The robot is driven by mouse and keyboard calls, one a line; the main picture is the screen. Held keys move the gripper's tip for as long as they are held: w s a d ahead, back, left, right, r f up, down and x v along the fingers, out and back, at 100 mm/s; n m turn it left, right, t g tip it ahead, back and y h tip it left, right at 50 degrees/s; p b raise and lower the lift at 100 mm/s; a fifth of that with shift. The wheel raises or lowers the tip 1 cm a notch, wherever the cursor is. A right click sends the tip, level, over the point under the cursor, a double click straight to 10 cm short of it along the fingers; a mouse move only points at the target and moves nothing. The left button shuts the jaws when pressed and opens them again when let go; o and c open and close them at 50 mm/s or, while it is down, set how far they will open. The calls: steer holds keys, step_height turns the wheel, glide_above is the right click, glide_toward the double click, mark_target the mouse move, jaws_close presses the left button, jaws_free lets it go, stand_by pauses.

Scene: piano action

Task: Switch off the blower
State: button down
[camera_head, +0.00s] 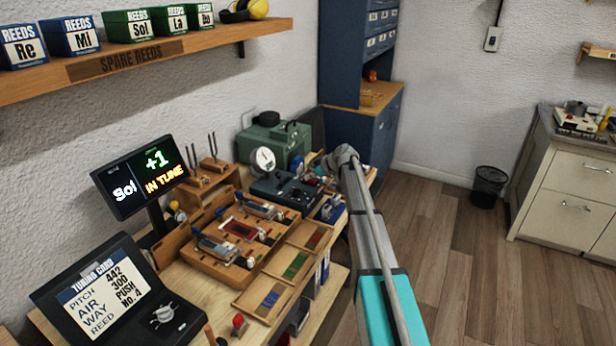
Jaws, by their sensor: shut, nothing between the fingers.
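A green machine (284,137), which looks like the blower, stands at the far end of the workbench. It has a round white dial gauge (263,160) on its front left. A dark control box (285,192) with small knobs sits just in front of it. I cannot make out which control is the blower's switch or how it is set. My arm reaches in from the lower right and bends down at the bench's far end. My gripper (318,174) is small in the picture, shut and empty, by the right end of the dark box. I cannot tell whether it touches anything.
A wooden fixture (232,240) with clamped parts fills the middle bench. A tuning display (140,178) reads "Sol +1 IN TUNE". A tuning card panel (118,296) stands nearer. A shelf (160,58) with reed boxes hangs above left. The floor (455,270) at right is open.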

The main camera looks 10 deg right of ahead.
mark_target(314, 182)
steer(key=shift+a, duration=0.2)
steer(key=shift+d, duration=0.1)
steer(key=shift+s+d+f, duration=0.1)
steer(key=shift+s+d, duration=0.45)
steer(key=shift+d, duration=0.1)
stand_by(0.5)
step_height(314, 182, up, 5)
steer(key=p, duration=0.4)
steer(key=shift+s+d+f, duration=0.15)
steer(key=p+v, duration=0.6)
steer(key=v, duration=0.3)
steer(key=shift+s+d+f, duration=0.2)
steer(key=shift+s+d, duration=0.2)
